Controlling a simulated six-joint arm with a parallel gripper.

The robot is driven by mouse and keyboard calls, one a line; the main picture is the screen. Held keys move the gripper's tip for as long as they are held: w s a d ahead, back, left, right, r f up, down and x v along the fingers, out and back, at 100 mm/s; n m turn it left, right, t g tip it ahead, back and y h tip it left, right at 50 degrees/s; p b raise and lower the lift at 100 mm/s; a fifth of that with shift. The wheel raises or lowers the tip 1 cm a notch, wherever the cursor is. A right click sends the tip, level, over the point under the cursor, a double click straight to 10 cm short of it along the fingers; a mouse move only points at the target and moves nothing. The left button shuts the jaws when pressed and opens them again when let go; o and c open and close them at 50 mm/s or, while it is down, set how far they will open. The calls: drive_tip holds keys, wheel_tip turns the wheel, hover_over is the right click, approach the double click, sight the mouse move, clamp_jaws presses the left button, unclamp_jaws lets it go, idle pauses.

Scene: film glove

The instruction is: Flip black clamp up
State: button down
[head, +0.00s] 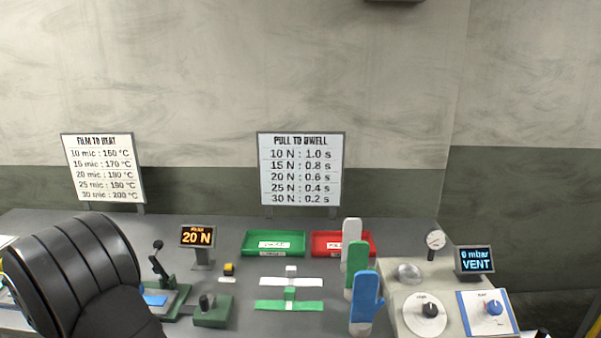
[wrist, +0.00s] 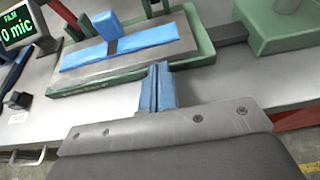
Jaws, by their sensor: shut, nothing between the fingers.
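The black clamp (head: 158,262) stands on a green base (head: 180,298) just right of my dark arm in the head view. Its dark lever is tilted and ends in a round knob. A light blue strip (head: 155,299) lies at the base. In the wrist view the green base (wrist: 70,105) carries a grey plate with the blue strip (wrist: 140,40) and an upright blue block (wrist: 106,24). Dark parts at the top edge may belong to the clamp. My gripper (wrist: 158,72) is shut and empty, its blue fingers at the base's near edge; contact is unclear. The head view does not show the fingers clearly.
A green box (head: 212,311) with a dark knob stands right of the clamp. A 20 N display (head: 198,238) stands behind. Green (head: 305,244) and red (head: 371,237) trays, glove shapes (head: 366,302) and a dial panel (head: 421,314) lie further right. A film display (wrist: 18,28) stands at left in the wrist view.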

drive_tip(key=s+r, duration=0.3)
drive_tip(key=r, duration=0.4)
drive_tip(key=s+r, duration=0.3)
drive_tip(key=r, duration=0.4)
approach(150, 258)
drive_tip(key=w+f, duration=0.1)
drive_tip(key=w, duration=0.1)
drive_tip(key=w+f, duration=0.3)
drive_tip(key=shift+w, duration=0.3)
drive_tip(key=shift+w+r, duration=0.1)
drive_tip(key=shift+w, duration=0.15)
drive_tip(key=shift+w, duration=0.1)
drive_tip(key=w+r, duration=0.2)
drive_tip(key=w, duration=0.1)
drive_tip(key=shift+w+r, duration=0.1)
drive_tip(key=shift+r, duration=0.1)
